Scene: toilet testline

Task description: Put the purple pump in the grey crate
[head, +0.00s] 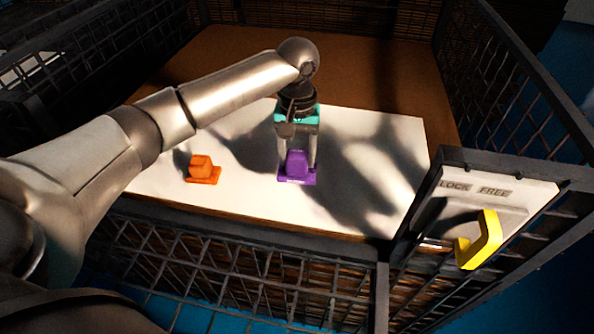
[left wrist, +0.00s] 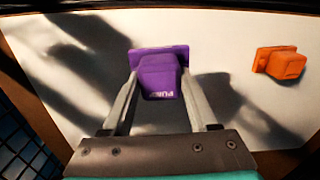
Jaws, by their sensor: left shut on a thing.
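The purple pump (head: 296,167) stands on the white board (head: 395,150) inside a dark mesh-walled crate. My left gripper (head: 297,160) reaches down from above with one finger on each side of the pump and is shut on it. In the left wrist view the pump (left wrist: 160,75) sits between the two fingers (left wrist: 160,90), with lettering on its face. It appears to be still at the board's surface; I cannot tell if it is lifted. No separate grey crate can be made out for certain. My right gripper is not in view.
An orange part (head: 203,169) lies on the board to the left of the pump; it also shows in the left wrist view (left wrist: 280,63). Mesh walls (head: 250,265) surround the board. A lock plate with a yellow handle (head: 480,240) is at the front right.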

